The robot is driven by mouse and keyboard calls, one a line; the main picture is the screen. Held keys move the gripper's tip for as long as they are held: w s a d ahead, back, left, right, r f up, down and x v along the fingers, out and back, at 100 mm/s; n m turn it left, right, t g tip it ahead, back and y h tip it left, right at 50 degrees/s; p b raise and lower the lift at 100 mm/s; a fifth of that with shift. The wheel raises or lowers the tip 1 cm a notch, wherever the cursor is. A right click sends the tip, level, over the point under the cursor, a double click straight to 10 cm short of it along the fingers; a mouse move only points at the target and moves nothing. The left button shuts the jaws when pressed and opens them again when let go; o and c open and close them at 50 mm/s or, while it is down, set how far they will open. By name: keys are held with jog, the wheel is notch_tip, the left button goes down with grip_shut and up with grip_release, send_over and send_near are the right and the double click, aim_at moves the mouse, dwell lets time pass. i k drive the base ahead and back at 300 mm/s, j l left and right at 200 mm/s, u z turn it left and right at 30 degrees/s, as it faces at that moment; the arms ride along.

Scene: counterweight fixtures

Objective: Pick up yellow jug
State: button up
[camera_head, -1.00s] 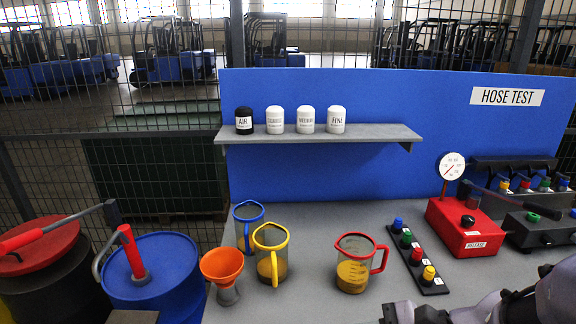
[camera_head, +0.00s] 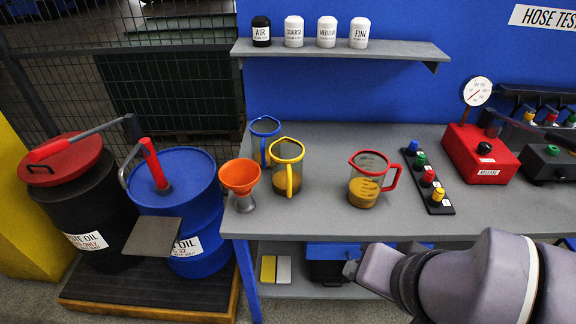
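The yellow jug (camera_head: 287,171) is a clear measuring jug with a yellow rim and handle and some brownish liquid inside. It stands upright on the grey bench between a blue-rimmed jug (camera_head: 264,139) behind it and a red-rimmed jug (camera_head: 366,183) to its right. Its yellow handle faces the camera. My gripper (camera_head: 352,270) is at the lower middle, below and in front of the bench edge, apart from the jug. Its fingers are small and partly hidden by my wrist, so I cannot tell their opening.
An orange funnel (camera_head: 240,177) stands close to the jug's left. A black button strip (camera_head: 428,181) and a red gauge box (camera_head: 480,151) are to the right. A shelf (camera_head: 340,50) with labelled canisters hangs above. Blue (camera_head: 178,200) and black drums stand left of the bench.

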aim_at(286, 154)
jog(key=i+j, duration=0.85)
jog(key=i, duration=0.15)
jog(key=u, duration=0.05)
